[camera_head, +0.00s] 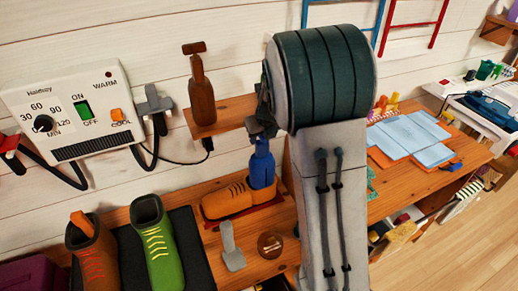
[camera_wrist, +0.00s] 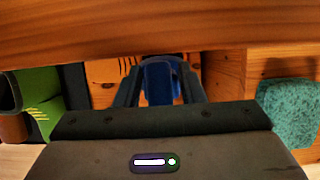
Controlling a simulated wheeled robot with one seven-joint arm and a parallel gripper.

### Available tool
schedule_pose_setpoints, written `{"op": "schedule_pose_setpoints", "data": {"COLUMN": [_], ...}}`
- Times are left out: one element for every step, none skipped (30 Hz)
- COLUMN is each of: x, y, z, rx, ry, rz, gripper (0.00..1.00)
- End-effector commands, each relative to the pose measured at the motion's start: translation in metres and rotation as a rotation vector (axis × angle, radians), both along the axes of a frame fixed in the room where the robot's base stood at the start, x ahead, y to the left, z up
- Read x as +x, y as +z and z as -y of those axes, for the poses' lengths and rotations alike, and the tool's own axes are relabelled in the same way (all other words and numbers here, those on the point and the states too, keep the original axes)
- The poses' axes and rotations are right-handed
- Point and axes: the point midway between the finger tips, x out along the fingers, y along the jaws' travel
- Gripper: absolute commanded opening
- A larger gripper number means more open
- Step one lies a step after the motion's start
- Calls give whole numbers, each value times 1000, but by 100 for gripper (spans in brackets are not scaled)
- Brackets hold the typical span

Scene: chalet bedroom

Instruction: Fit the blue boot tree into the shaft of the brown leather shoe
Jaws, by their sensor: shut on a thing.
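The blue boot tree (camera_head: 262,163) stands upright at the heel end of the tan-brown leather shoe (camera_head: 228,199), which lies on a red mat on the bench. Its lower end meets the shoe's opening; I cannot tell how deep it sits. My gripper (camera_head: 262,134) is above the shoe, shut on the top of the boot tree and partly hidden by my arm. In the wrist view the boot tree (camera_wrist: 160,80) is between the two dark fingers, and part of the shoe (camera_wrist: 104,71) shows to the left.
A dark brown boot (camera_head: 92,255) with an orange piece in it and a green boot (camera_head: 157,245) stand at left. A wooden shelf (camera_head: 232,113) carrying a brown boot tree (camera_head: 201,95) is just behind. A grey hook-like piece (camera_head: 231,247) is in front. A teal sponge (camera_wrist: 288,108) lies right.

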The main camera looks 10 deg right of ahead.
Motion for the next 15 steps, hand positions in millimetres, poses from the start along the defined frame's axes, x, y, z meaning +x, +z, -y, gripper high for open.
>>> {"op": "schedule_pose_setpoints", "data": {"x": [4, 7, 10, 12, 13, 16, 16, 16, 16, 15, 15, 15, 15, 15, 16], "y": [1, 1, 1, 1, 1, 0, -3, -6, -9, -11, -13, -17, -18, -20, -22], "z": [0, -1, -2, -2, -2, -3, -3, -3, -3, -3, -3, -3, -2, -2, -3], "rx": [-1, -1, 0, 0, 0, 0, 0, 0, 1, 1, 1, 0, 1, 0, 0], "ry": [0, 0, 0, 0, 0, 0, -1, -1, -1, -1, -1, -1, -2, -2, -1], "rz": [0, 0, 1, 0, 0, 0, -1, -1, -1, -1, -1, -1, -1, 0, 0], "gripper": [0, 0, 0, 0, 0, 0, 0, 0, 0, 0, 0, 0, 0, 0, 0]}}
